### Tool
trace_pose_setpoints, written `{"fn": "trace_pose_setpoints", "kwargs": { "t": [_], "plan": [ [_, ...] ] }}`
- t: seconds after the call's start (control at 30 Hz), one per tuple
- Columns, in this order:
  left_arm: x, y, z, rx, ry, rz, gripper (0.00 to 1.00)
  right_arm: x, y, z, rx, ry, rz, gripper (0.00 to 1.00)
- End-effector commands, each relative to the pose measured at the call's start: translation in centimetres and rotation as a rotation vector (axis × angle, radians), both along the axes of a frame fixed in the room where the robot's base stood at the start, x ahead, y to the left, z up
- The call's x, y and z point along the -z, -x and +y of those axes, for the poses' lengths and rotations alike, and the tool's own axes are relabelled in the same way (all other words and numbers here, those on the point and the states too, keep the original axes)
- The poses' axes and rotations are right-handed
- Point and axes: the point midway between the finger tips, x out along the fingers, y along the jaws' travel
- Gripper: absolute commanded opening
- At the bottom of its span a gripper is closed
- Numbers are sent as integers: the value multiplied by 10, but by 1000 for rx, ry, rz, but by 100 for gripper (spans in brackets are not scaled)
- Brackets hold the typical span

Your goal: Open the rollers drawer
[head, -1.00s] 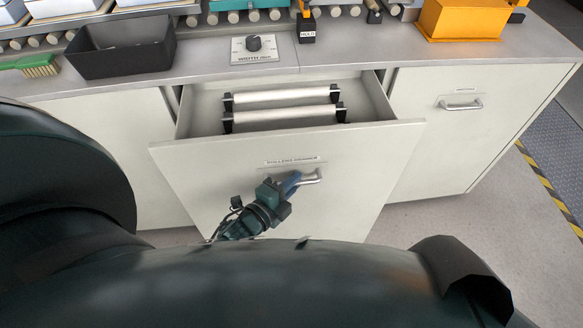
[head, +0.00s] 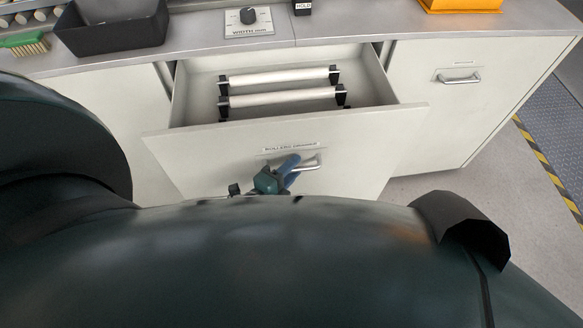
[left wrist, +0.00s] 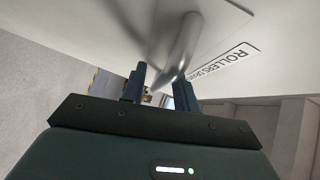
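The rollers drawer (head: 225,145) is a pale drawer in the bench front, pulled well out in the head view. Two white rollers (head: 278,78) with black end blocks lie inside. A silver bar handle (head: 310,164) sits on its front, below the label. My left gripper (head: 290,172) is at the left part of this handle. In the left wrist view its fingers (left wrist: 160,88) stand apart, with the handle (left wrist: 184,45) reaching into the gap; a gap shows beside the bar. Most of my left forearm is hidden behind my own body. My right gripper is not in view.
On the bench top stand a black tray (head: 112,38), a green brush (head: 25,43), a width dial (head: 249,19) and an orange bin (head: 460,5). A closed cabinet door (head: 440,110) is at right. Floor is clear beyond it, up to a yellow-black stripe (head: 548,165).

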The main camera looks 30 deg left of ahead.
Motion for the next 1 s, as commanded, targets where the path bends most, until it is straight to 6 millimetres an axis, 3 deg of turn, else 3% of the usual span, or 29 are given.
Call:
{"fn": "trace_pose_setpoints", "kwargs": {
  "t": [0.37, 0.8, 1.0],
  "plan": [
    [-1, 6, 1, 0, 1, 0, 33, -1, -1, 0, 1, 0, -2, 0],
    [-12, 93, 19, -2, 0, 4, 33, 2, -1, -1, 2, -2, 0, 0],
    [-16, 120, 24, -1, 1, 1, 33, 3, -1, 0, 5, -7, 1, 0]
  ]
}}
